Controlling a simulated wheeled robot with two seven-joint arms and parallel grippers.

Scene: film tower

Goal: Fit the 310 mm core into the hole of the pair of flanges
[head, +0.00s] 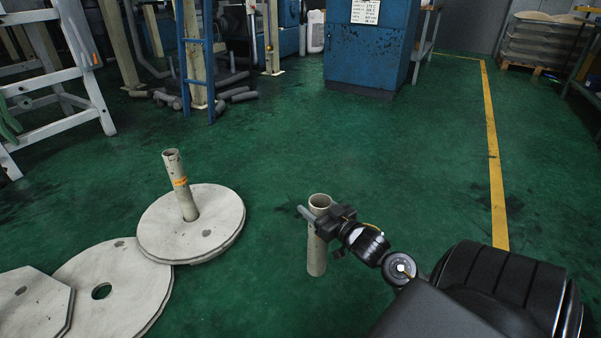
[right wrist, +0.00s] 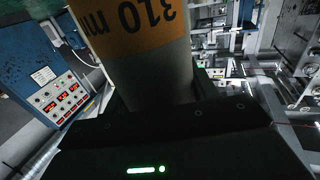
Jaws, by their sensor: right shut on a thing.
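My right gripper (head: 321,216) is shut on the 310 mm core (head: 317,252), a pale hollow tube, near its top. The core is about upright; I cannot tell whether its lower end touches the floor. The right wrist view shows its orange band reading "310 mm" (right wrist: 138,32). A stacked pair of round pale flanges (head: 130,312) lies at the lower left, its central hole (head: 102,291) open and empty, well left of the gripper. Another round flange pair (head: 222,222) has a core with an orange label (head: 180,183) standing in its middle. My left gripper is not in view.
A pale angular plate (head: 35,315) with a small hole lies at the lower left edge. A blue cabinet (head: 368,50), a blue ladder (head: 208,60) and loose grey tubes (head: 235,85) are at the back. Green floor between the core and the flanges is clear.

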